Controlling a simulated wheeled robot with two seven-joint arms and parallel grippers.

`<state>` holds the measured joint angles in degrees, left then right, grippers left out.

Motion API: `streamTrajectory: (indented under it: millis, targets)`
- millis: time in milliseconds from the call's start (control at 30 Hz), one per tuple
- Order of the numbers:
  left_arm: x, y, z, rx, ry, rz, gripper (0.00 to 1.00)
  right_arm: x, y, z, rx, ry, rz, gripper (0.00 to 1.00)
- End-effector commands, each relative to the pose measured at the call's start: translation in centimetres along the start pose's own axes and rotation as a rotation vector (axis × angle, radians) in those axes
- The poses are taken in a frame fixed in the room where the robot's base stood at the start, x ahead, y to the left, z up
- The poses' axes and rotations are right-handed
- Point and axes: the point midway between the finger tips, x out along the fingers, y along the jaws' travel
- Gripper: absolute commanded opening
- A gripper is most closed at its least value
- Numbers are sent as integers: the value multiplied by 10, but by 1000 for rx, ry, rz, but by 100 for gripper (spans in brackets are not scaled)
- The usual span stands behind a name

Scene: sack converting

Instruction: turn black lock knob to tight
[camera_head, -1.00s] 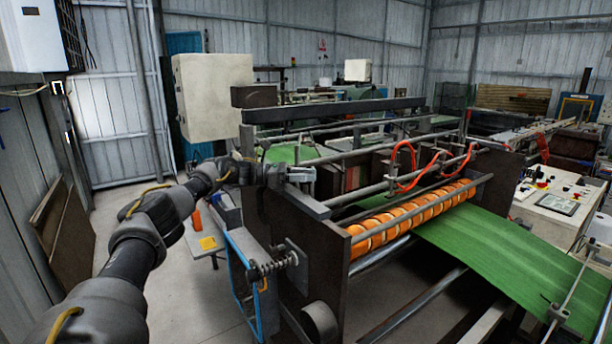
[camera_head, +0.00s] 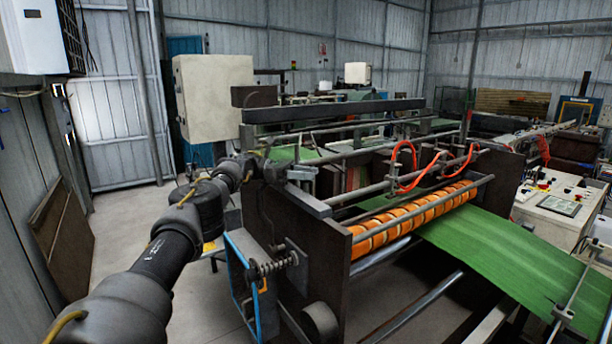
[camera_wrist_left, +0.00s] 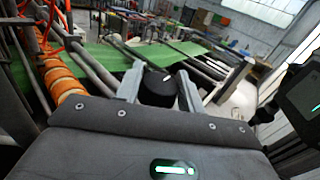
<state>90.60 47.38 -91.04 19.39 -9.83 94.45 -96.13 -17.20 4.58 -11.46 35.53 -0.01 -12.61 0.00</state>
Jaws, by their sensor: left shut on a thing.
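The black lock knob (camera_wrist_left: 158,88) shows in the left wrist view between the two grey fingers of my left gripper (camera_wrist_left: 160,84). The fingers touch its sides, and a small pale mark shows on its top. In the head view my left gripper (camera_head: 300,173) is at the top of the machine's near side plate (camera_head: 298,235), at its left end. The knob itself is too small and covered to make out there. My right gripper is in neither view.
Orange rollers (camera_head: 410,217) and a green sheet (camera_head: 500,245) lie to the right of the side plate. Red hoses (camera_head: 405,165) loop above the rollers. A blue frame (camera_head: 238,280) with a spring stands at the machine's left.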

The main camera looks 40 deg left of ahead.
Motion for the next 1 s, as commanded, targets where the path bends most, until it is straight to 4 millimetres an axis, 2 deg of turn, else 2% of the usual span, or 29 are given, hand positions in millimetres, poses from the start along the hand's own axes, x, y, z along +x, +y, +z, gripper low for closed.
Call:
streamTrajectory:
  millis: [400, 433, 567, 867, 1000]
  targets:
    - [0, 0, 1, 1, -1, -2, 16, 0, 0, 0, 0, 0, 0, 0]
    - [0, 0, 1, 1, -1, -2, 41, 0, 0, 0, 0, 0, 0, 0]
    - [0, 0, 1, 0, -1, -2, 58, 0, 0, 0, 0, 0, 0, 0]
    - [0, 0, 0, 0, 0, -2, 60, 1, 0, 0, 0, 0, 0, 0]
    - [0, 0, 6, 3, -1, -3, 60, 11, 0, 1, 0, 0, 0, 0]
